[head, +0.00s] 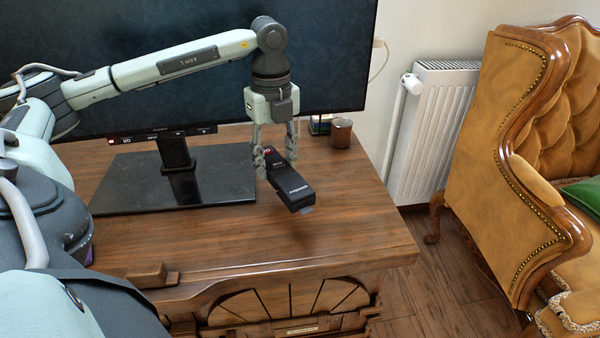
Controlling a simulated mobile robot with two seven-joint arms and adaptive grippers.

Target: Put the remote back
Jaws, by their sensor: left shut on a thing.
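A black remote (290,188) is held at its far end in the fingers of my left gripper (274,155), which points down. The remote slants toward the front right, over the right part of the wooden cabinet top (345,205). I cannot tell whether its near end touches the wood. My left gripper is shut on the remote, just right of the black TV stand base (120,185). My right gripper does not show.
A large dark TV (120,60) stands at the back. A small brown cup (341,132) sits at the cabinet's back right. A white radiator (435,130) and a tan leather armchair (500,150) are to the right. The cabinet's front right is clear.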

